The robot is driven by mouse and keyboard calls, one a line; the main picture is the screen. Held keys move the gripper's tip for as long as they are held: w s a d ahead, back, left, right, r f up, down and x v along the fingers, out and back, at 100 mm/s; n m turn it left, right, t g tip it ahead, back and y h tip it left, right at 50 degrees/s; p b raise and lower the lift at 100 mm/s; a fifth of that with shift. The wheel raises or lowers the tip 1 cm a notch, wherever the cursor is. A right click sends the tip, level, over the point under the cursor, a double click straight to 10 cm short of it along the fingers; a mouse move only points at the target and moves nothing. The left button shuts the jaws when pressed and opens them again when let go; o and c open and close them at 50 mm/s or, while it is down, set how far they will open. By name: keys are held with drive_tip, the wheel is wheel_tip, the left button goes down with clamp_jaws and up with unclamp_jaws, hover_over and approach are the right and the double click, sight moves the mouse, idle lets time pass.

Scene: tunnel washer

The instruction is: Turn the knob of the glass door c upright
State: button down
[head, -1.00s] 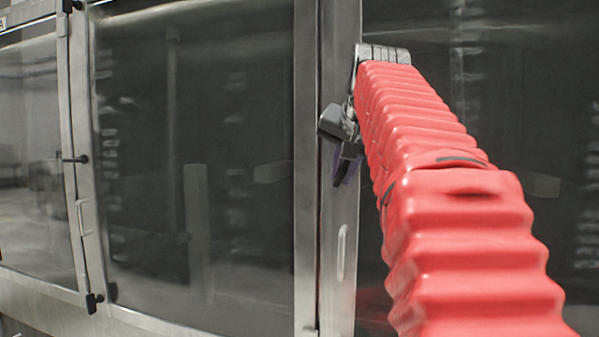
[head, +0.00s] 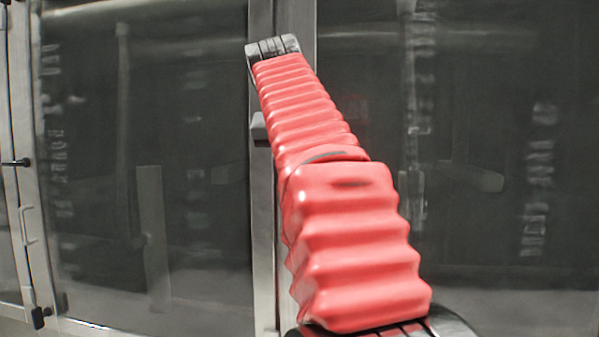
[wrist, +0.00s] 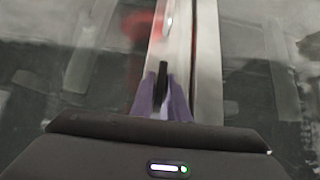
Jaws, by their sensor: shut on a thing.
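A black knob (wrist: 162,75) shows in the wrist view on the metal frame between two glass panes. It points up and down in that picture. My gripper (wrist: 163,98) has its purple fingers around the knob's near part and is shut on it. In the head view my red-sleeved arm hides the fingers and the knob; only a dark edge of the wrist shows at its left. I cannot tell which pane is glass door c.
A metal post (head: 263,220) runs down between large dark glass panes. Further left, another frame carries a sideways black knob (head: 17,162), a pale handle (head: 27,226) and a lower black knob (head: 38,316). A pale handle (wrist: 169,20) shows in the wrist view.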

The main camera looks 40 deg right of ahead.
drive_tip(key=shift+w+f, duration=0.1)
drive_tip(key=shift+f, duration=0.15)
drive_tip(key=c, duration=2)
unclamp_jaws()
drive_tip(key=shift+c, duration=0.2)
drive_tip(key=shift+o, duration=1)
drive_tip(key=shift+r, duration=0.1)
drive_tip(key=shift+r, duration=0.1)
drive_tip(key=v, duration=1.3)
drive_tip(key=shift+a+r, duration=0.15)
drive_tip(key=shift+a, duration=0.1)
